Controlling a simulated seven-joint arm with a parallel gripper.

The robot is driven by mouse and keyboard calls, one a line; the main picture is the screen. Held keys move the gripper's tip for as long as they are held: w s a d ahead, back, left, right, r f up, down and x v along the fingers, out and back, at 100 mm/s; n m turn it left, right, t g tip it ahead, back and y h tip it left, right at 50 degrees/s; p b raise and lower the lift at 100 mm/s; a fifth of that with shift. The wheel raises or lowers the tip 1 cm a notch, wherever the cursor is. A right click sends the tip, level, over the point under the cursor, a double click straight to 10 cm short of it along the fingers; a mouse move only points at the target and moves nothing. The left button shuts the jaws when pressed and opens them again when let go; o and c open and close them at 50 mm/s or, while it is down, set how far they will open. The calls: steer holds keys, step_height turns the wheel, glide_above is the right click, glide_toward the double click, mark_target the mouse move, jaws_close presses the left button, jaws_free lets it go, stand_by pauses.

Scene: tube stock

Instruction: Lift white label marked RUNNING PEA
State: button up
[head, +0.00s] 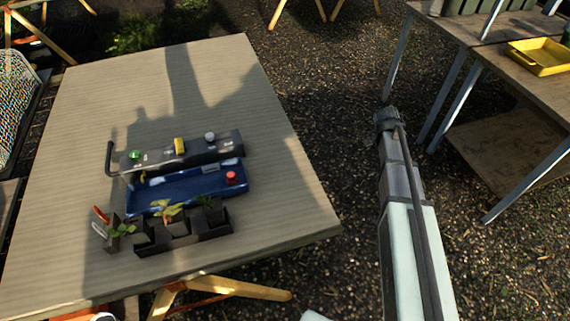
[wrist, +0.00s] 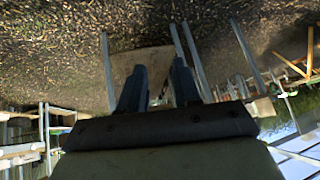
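Several small whitish, label-like pieces show among the items on the table in the head view. One pale piece (head: 98,229) is at the left end of the pot row, and another (head: 156,181) lies in the blue tray (head: 197,191). I cannot read any lettering, so I cannot tell which is marked RUNNING PEA. My gripper (head: 386,113) is out over the gravel, right of the table and well apart from the labels. In the wrist view my gripper (wrist: 157,85) has its two dark fingers apart with nothing between them.
A dark rack with coloured knobs (head: 190,152) stands behind the tray. Small dark pots with plants (head: 180,230) stand in front. The wooden table (head: 240,80) is otherwise mostly clear. A bench with a yellow tray (head: 540,57) stands at the upper right.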

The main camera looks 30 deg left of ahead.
steer(key=s+a+r+n+y, duration=0.1)
steer(key=s+a, duration=0.4)
steer(key=a, duration=0.6)
steer(key=s+a+r+n+y, duration=0.1)
steer(key=s+a+r, duration=0.3)
steer(key=a, duration=0.7)
steer(key=s+a+r+n+y, duration=0.1)
steer(key=s+a+r+n, duration=0.1)
steer(key=s+a, duration=0.5)
steer(key=shift+a+r+n, duration=0.2)
steer(key=shift+a+n, duration=0.05)
steer(key=shift+a, duration=0.7)
steer(key=shift+a+r+n, duration=0.15)
steer(key=shift+a+n, duration=0.1)
steer(key=shift+a, duration=0.7)
steer(key=s+a+r+n+y, duration=0.1)
steer(key=s+a+r+n, duration=0.15)
steer(key=s+a, duration=0.9)
step_height(320, 180, up, 10)
steer(key=f+n+g+y, duration=0.15)
steer(key=n+g, duration=0.25)
steer(key=n, duration=0.4)
glide_above(104, 234)
steer(key=s+d, duration=0.3)
steer(key=r, duration=0.1)
steer(key=shift+y, duration=0.35)
steer(key=shift+x, duration=6.4)
steer(key=shift+w+a, duration=0.1)
